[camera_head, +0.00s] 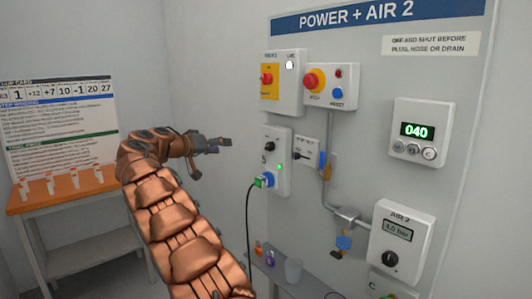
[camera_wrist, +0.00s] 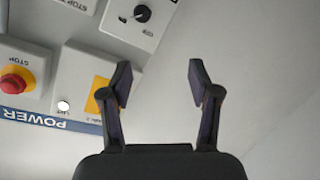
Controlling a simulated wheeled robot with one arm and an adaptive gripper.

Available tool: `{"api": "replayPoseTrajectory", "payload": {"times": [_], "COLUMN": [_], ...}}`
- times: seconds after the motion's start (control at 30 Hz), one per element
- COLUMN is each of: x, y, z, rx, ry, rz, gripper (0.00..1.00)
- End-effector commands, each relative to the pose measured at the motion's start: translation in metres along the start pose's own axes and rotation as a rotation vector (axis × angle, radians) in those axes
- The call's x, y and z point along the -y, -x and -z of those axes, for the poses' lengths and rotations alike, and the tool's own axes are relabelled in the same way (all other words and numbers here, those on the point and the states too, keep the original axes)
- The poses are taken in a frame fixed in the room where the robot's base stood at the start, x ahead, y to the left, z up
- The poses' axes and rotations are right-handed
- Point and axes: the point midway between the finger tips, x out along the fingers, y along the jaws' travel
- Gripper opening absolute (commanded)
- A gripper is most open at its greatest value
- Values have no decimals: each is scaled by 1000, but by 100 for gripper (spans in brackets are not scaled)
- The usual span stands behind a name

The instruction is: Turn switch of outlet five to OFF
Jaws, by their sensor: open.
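Outlet five is a white wall box (camera_head: 284,177) marked 5, with a lit green lamp on its face. Its switch is a small black knob (camera_head: 269,147) above the number. The knob's exact setting is too small to read.
Above outlet five is a box with a red-and-yellow switch (camera_head: 267,79); right of it is a stop-button box (camera_head: 315,79). A small switch box (camera_head: 307,151) adjoins on the right. A shelf (camera_head: 275,277) is below; an orange-topped bench (camera_head: 70,192) stands left.

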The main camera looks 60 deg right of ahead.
Motion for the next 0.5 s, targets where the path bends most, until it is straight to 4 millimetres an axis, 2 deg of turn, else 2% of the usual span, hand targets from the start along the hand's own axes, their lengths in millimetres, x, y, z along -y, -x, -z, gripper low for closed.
{"api": "replayPoseTrajectory", "payload": {"times": [0.1,0.23,0.5], "x": [11,14,3], "y": [-25,-48,-95], "z": [3,5,-8], "rx": [-45,-92,-158], "ry": [-89,-199,-429], "rz": [-38,-77,-154], "gripper": [62,62,62]}}
